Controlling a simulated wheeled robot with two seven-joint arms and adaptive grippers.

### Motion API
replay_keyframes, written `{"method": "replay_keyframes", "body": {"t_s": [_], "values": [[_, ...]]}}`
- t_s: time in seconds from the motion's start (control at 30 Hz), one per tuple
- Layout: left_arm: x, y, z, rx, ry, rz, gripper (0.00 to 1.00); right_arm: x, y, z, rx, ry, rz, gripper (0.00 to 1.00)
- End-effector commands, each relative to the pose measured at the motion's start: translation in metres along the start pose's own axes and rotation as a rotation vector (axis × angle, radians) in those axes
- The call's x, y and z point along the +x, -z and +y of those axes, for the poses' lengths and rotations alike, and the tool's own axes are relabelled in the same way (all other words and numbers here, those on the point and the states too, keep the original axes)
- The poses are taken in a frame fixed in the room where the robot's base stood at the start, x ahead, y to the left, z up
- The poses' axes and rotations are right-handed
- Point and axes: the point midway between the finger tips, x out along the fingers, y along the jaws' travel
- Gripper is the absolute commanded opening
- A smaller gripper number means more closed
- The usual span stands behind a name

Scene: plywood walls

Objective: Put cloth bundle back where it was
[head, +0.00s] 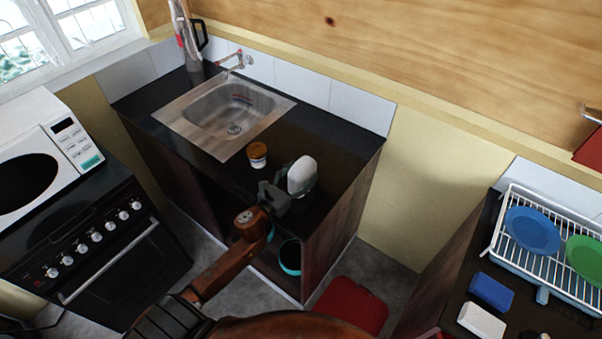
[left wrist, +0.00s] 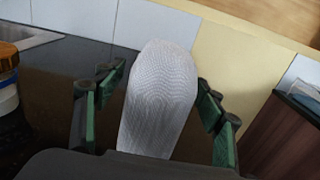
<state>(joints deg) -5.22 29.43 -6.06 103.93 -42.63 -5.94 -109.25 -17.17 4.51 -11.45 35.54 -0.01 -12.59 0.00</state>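The cloth bundle (head: 302,175) is a pale, rounded, upright shape at the right front part of the black counter. In the left wrist view the bundle (left wrist: 160,95) shows a fine woven texture and stands between the fingers. My left gripper (head: 283,197) is at the bundle's near side. In the left wrist view the gripper (left wrist: 157,100) is open, with a finger on each side of the bundle. A narrow gap shows at the left finger; contact at the right finger cannot be told. The bundle's base is partly hidden. My right gripper is not in view.
A jar with an orange lid (head: 257,155) stands left of the bundle, near the steel sink (head: 232,112). A stove (head: 95,240) is at the left. A dish rack (head: 545,245) with plates is at the right. A red stool (head: 350,305) stands on the floor.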

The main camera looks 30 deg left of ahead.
Motion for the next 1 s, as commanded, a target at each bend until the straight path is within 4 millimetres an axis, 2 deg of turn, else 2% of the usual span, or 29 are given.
{"method": "replay_keyframes", "body": {"t_s": [0.27,0.37,0.47,0.8,1.0], "values": [[0.0,-0.001,0.0,0.0,0.0,0.0,0.65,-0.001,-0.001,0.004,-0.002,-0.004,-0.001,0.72],[-0.007,0.0,0.001,0.0,-0.001,0.002,0.65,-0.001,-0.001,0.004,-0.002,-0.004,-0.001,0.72],[-0.023,0.001,0.001,0.0,-0.002,0.003,0.65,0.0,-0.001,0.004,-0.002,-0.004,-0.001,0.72],[-0.092,0.001,0.001,0.0,-0.002,0.003,0.65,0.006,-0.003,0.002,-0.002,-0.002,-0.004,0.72],[-0.115,0.0,0.0,-0.001,-0.001,0.001,0.65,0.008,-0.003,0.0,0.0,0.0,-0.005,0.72]]}}
